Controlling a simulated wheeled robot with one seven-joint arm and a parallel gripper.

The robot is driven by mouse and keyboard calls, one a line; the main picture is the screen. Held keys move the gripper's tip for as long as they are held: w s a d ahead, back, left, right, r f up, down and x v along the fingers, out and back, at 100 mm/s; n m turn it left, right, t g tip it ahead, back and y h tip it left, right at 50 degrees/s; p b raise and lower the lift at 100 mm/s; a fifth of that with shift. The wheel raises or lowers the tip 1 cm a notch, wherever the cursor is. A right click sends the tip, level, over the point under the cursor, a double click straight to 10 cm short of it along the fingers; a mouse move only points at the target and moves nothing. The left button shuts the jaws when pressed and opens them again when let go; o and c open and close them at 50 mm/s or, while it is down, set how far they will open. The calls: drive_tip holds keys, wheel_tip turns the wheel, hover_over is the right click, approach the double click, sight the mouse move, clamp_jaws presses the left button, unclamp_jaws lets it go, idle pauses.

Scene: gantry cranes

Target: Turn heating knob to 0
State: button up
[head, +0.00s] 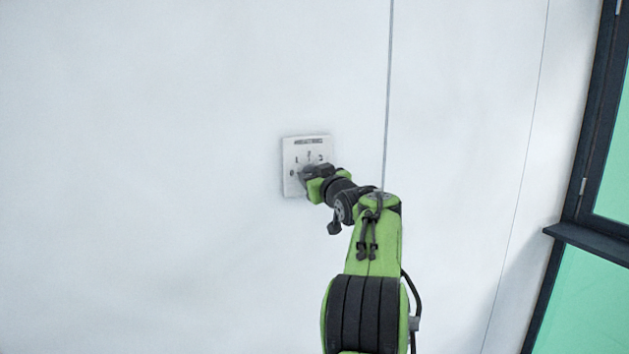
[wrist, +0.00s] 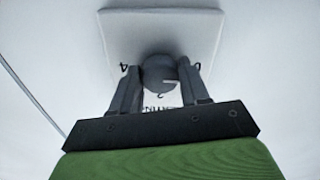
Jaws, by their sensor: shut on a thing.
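The heating control panel (head: 292,155) is a small white plate on the white wall, with dark markings around its dial. In the wrist view the panel (wrist: 200,22) fills the upper middle. The round grey heating knob (wrist: 158,67) sits on it, with a light mark on its face, and a 4 shows to its left. My gripper (wrist: 160,82) is shut on the knob, with one finger on each side. In the head view my gripper (head: 308,174) is at the panel's lower right and hides the knob. I cannot tell which number the knob points to.
The white wall (head: 150,120) around the panel is bare. A thin cable or seam (head: 389,80) runs down the wall right of the panel. A dark-framed window (head: 590,235) with green panes stands at the far right.

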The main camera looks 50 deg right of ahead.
drive_tip(key=shift+n, duration=0.5)
drive_tip(key=o, duration=1.1)
drive_tip(key=shift+c, duration=0.2)
drive_tip(key=b+v, duration=0.3)
drive_tip(key=v, duration=1.2)
drive_tip(key=shift+s+a, duration=0.15)
drive_tip(key=shift+s, duration=0.15)
